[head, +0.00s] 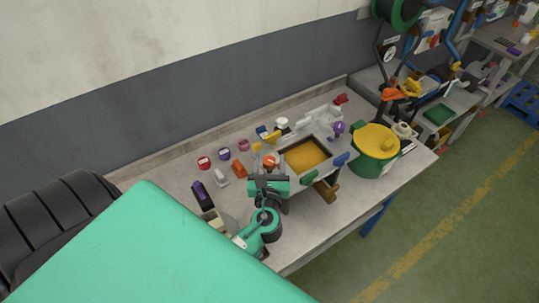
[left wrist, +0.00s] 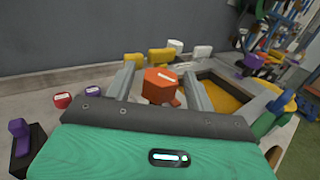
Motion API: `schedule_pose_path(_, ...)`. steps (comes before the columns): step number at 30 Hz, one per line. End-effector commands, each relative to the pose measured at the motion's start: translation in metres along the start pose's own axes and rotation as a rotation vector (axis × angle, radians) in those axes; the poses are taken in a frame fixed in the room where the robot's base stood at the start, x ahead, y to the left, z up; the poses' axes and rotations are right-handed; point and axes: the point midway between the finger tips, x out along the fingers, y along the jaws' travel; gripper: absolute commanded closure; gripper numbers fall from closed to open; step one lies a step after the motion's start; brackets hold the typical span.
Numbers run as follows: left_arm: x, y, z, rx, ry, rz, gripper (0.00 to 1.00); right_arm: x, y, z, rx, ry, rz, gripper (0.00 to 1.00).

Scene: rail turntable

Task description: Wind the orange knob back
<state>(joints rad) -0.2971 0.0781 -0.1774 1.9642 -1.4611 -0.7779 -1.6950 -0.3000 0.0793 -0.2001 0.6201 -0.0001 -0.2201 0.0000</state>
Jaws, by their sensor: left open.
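The orange knob (head: 270,160) stands at the left side of a grey unit with a yellow-floored square recess (head: 331,156). A gap shows between the knob and each finger, mostly on the left. The knob's lower front is hidden by my gripper. My right gripper is not in view.
Several small things lie left of the unit: a red-topped button (head: 204,162), a purple one (head: 224,153), an orange block (head: 239,170) and a dark block with a purple top (head: 202,196). A green pot with a yellow lid (head: 376,139) stands to the right. The bench's front right is clear.

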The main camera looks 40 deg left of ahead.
Motion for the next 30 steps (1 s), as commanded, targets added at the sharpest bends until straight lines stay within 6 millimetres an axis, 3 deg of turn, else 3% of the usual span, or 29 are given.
schedule_pose_path(18, -0.117, 0.0, -0.004, -0.002, 0.003, 0.0, 0.45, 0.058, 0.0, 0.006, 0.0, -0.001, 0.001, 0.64)
schedule_pose_path(24, -0.132, 0.0, -0.002, -0.001, 0.001, 0.0, 0.45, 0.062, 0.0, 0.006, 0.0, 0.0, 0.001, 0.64)
schedule_pose_path(30, -0.134, 0.0, 0.0, -0.001, 0.0, 0.0, 0.45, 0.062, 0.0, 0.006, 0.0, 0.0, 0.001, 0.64)
